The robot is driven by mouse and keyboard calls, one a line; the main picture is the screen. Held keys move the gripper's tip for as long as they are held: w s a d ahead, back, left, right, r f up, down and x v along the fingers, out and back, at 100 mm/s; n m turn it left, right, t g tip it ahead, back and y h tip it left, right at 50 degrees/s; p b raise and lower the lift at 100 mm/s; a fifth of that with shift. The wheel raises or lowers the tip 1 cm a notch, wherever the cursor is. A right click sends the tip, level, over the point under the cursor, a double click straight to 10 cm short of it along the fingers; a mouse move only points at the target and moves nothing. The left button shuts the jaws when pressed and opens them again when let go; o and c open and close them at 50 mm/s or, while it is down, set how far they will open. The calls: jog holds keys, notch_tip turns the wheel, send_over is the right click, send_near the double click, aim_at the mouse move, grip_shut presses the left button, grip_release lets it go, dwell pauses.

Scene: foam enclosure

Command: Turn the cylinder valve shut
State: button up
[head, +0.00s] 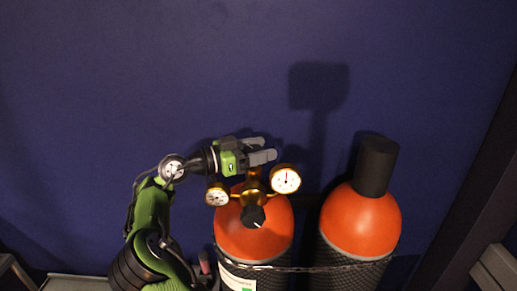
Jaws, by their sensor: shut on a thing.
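The left gas cylinder (262,242) has an orange shoulder and a dark meshed body. On top is a brass valve and regulator assembly (254,181) with two round white gauges, the right one (286,179) and the left one (217,195). A black knob (253,216) with a pale mark faces forward below them. My gripper (268,148) comes in from the left, directly above the brass assembly. Its two grey fingers point right and are closed on the top of the cylinder valve. The gripped part is mostly hidden by the fingers.
A second orange cylinder (361,222) with a black cap (376,165) stands close on the right. A strap (305,267) runs across both cylinders. A plain dark blue wall (150,80) is behind. A dark post (470,195) slants along the right edge. The space above is clear.

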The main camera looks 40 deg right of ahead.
jog(key=shift+s+a+m+g+y, duration=0.15)
jog(key=shift+m+g+y, duration=0.65)
jog(key=shift+m+g, duration=0.65)
jog(key=shift+s+d+m+g+y, duration=0.1)
jog(key=shift+m+g+y, duration=0.8)
jog(key=shift+g, duration=1.05)
jog(key=shift+a+m+g, duration=0.1)
jog(key=shift+m+g, duration=0.15)
jog(key=shift+g, duration=0.15)
jog(key=o, duration=1)
jog(key=shift+s, duration=0.1)
jog(key=shift+c, duration=0.2)
jog(key=shift+t, duration=0.4)
